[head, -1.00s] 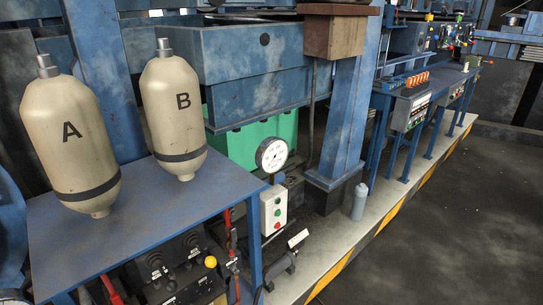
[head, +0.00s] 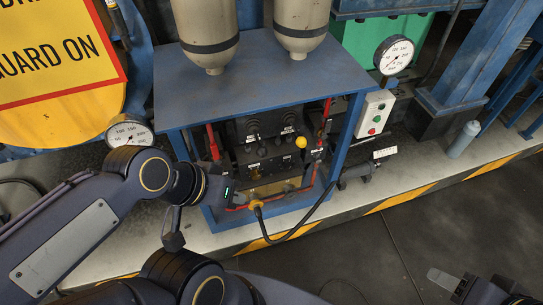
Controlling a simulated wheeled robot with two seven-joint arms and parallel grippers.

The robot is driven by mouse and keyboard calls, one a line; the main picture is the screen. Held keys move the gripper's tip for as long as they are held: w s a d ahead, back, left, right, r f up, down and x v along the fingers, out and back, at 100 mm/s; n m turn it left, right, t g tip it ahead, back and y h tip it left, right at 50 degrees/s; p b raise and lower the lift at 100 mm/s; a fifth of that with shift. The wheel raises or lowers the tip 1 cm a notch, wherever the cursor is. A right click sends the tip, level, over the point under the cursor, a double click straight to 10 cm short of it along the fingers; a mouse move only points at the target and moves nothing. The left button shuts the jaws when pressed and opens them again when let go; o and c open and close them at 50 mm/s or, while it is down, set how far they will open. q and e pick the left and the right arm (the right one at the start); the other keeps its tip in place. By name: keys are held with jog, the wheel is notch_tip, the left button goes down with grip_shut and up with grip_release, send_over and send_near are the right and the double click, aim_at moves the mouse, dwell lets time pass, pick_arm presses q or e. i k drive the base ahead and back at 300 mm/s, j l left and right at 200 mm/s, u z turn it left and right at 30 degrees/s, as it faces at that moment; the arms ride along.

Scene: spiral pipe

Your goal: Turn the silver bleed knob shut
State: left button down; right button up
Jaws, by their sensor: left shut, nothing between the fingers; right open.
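Under the blue stand is a dark control panel (head: 262,150) with black levers, a yellow ball knob (head: 301,142) and red-handled parts at both sides. I cannot pick out the silver bleed knob with certainty; the panel's lower part is small and partly hidden by my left gripper. My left gripper (head: 241,199) is shut and empty at the stand's lower front, close beside a yellow fitting (head: 256,204) with a black hose. I cannot tell whether they touch. My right gripper (head: 458,284) is open and empty at the bottom right, over the dark floor, partly cut off.
Another gauge (head: 129,131) is at left.

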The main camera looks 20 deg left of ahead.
aim_at(317, 160)
jog(key=i+j+u, duration=0.25)
jog(key=j+u, duration=0.3)
jog(key=j, duration=0.15)
jog(key=i+j+u, duration=0.25)
